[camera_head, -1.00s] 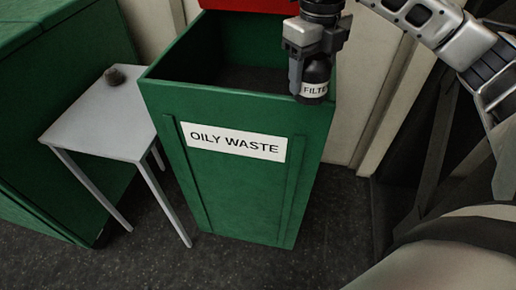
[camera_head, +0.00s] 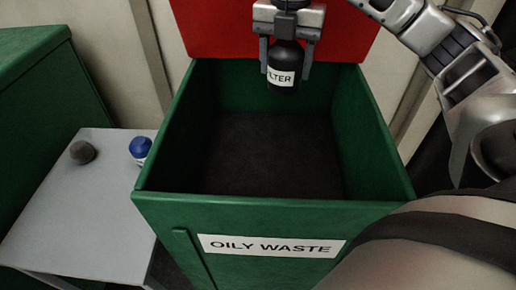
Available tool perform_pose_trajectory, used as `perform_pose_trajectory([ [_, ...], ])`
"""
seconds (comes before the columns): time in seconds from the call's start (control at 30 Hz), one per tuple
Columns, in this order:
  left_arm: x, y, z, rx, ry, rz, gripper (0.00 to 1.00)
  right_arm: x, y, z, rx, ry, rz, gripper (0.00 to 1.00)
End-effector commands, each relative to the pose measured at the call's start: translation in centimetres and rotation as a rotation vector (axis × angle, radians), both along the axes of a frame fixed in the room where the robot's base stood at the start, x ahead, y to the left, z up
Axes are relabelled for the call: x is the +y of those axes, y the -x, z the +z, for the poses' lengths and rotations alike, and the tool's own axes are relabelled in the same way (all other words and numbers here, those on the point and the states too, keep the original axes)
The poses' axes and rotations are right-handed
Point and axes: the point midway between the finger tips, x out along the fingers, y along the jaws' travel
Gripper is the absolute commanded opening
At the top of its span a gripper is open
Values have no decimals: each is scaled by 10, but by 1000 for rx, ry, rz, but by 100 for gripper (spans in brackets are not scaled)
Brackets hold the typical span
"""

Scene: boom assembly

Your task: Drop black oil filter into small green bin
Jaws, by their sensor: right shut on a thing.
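The black oil filter (camera_head: 283,66), a dark cylinder with a white "FILTER" label, hangs upright in my right gripper (camera_head: 285,60). The gripper's two fingers are shut on its sides. In the picture the filter overlaps the back of the opening of the green bin (camera_head: 180,208), which is labelled "OILY WASTE". The filter appears to be above the bin floor, and its exact height cannot be told. The bin is open, with its red lid (camera_head: 200,30) raised at the back, and its dark inside looks empty. My left gripper is not in view.
A grey table (camera_head: 70,205) stands left of the bin, with a dark round object (camera_head: 82,152) and a blue-and-white item (camera_head: 140,148) on it. A larger green container (camera_head: 40,100) stands behind it at the far left. A pale wall is at the back.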

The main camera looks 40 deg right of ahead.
Motion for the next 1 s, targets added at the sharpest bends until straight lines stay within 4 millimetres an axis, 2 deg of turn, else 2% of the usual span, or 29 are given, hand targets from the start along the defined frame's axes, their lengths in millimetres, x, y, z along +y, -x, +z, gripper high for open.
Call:
perform_pose_trajectory([
  [0.17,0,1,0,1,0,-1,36,-1,1,-12,2,2,-1,29],
  [0.33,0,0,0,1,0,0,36,0,1,-32,2,2,1,29],
  [0.4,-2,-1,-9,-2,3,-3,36,0,1,-45,-1,1,2,29],
  [0.5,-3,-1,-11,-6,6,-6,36,0,1,-53,-2,1,2,29],
  [0.67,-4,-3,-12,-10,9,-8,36,0,1,-59,-2,1,2,29],
  [0.97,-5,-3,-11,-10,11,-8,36,0,1,-59,-1,1,2,29],
  [1.0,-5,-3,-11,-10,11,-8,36,0,1,-59,-1,1,2,71],
])
